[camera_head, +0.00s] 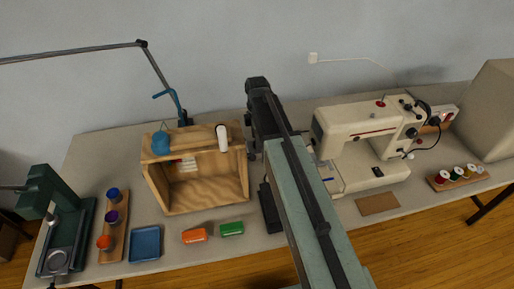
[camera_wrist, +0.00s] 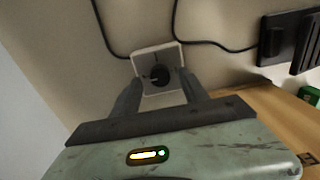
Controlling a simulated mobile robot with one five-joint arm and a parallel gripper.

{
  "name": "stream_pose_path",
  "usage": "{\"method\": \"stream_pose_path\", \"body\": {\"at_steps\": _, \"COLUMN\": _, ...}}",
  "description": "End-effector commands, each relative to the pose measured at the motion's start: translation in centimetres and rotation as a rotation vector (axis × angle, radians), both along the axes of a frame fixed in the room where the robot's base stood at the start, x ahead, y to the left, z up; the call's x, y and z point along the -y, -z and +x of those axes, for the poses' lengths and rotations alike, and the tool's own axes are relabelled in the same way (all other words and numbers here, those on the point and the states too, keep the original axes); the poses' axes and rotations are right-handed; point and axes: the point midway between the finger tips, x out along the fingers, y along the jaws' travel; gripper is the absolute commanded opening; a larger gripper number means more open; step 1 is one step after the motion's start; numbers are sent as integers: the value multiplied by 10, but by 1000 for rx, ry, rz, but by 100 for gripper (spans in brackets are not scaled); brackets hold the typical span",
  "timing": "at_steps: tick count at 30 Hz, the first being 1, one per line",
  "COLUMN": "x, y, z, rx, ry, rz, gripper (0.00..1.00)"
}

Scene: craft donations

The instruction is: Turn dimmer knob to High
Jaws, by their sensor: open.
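The dimmer shows in the wrist view as a pale square plate with a dark round knob (camera_wrist: 160,76) in its middle. A small light mark shows on the knob, but I cannot read its setting or any label. My gripper (camera_wrist: 159,80) is open, with one finger on each side of the knob. I cannot tell whether the fingers touch it. In the head view my arm covers the middle of the table, and the dimmer and my fingertips are hidden.
Black cords run by the dimmer, one to a black block (camera_wrist: 279,38). A wooden box (camera_head: 205,208) and a green block (camera_head: 231,229) stand left of my arm. A sewing machine (camera_head: 352,118) stands right. A black flat object (camera_head: 270,207) lies beside my arm.

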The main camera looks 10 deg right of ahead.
Motion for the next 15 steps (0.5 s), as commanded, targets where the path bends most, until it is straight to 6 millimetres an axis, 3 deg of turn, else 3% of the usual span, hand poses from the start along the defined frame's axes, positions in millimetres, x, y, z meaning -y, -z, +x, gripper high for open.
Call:
{"method": "stream_pose_path", "body": {"at_steps": 2, "x": 0, "y": 15, "z": 0, "rx": 0, "ry": 0, "rz": 0, "gripper": 52}}
{"method": "stream_pose_path", "body": {"at_steps": 10, "x": 1, "y": 13, "z": 0, "rx": 0, "ry": 1, "rz": 0, "gripper": 52}}
{"method": "stream_pose_path", "body": {"at_steps": 11, "x": 1, "y": 13, "z": 0, "rx": 0, "ry": 1, "rz": 0, "gripper": 49}}
{"method": "stream_pose_path", "body": {"at_steps": 15, "x": 1, "y": 13, "z": 0, "rx": 0, "ry": 1, "rz": 0, "gripper": 10}}
